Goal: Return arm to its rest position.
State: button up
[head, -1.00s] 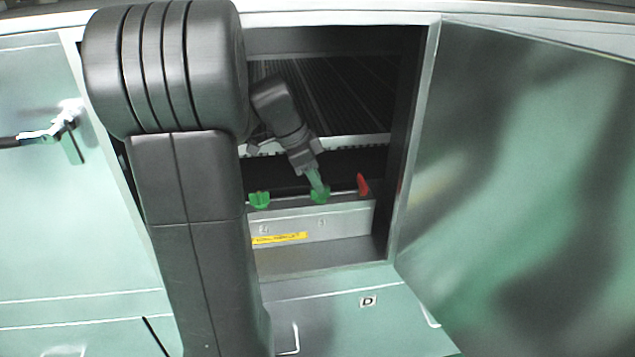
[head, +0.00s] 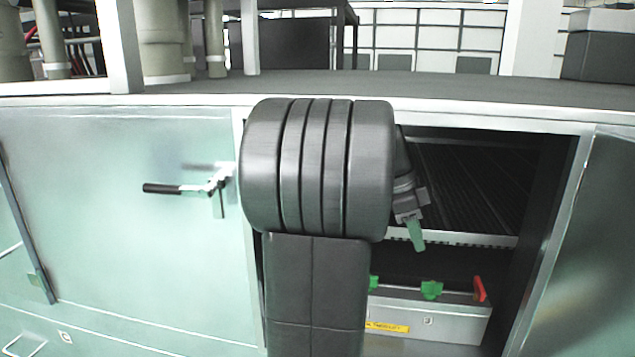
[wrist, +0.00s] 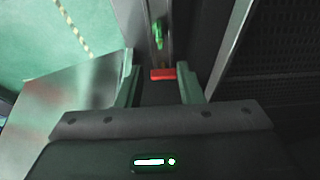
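My gripper (head: 416,235) is inside the open cabinet in the head view, partly hidden behind my own arm. It is above the middle green lever (head: 431,290) and apart from it. In the wrist view my gripper (wrist: 160,90) has its two green fingers spread, with nothing held between them. A red lever (head: 480,289) stands at the right on the same ledge; a red piece also shows beyond the fingers in the wrist view (wrist: 162,74). Another green lever (head: 373,283) is mostly hidden by my arm.
The cabinet's door (head: 590,255) stands open at the right. A closed pale green door (head: 130,220) with a black-handled latch (head: 190,187) is at the left. A dark ribbed surface (head: 465,185) lies inside the opening. A grey top edge (head: 450,92) runs above.

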aim_at(432, 283)
jog(key=x, duration=1.1)
jog(key=shift+d+f+b, duration=0.1)
jog(key=shift+f+b, duration=0.15)
jog(key=shift+b, duration=0.05)
jog(key=shift+s+d+f, duration=0.1)
jog(key=shift+f, duration=0.1)
jog(key=shift+s+r+n+t, duration=0.1)
jog(key=shift+n+t, duration=0.3)
jog(key=shift+n, duration=0.6)
jog(key=shift+n+t+p, duration=0.35)
jog(key=shift+n+t, duration=0.05)
jog(key=shift+n, duration=0.7)
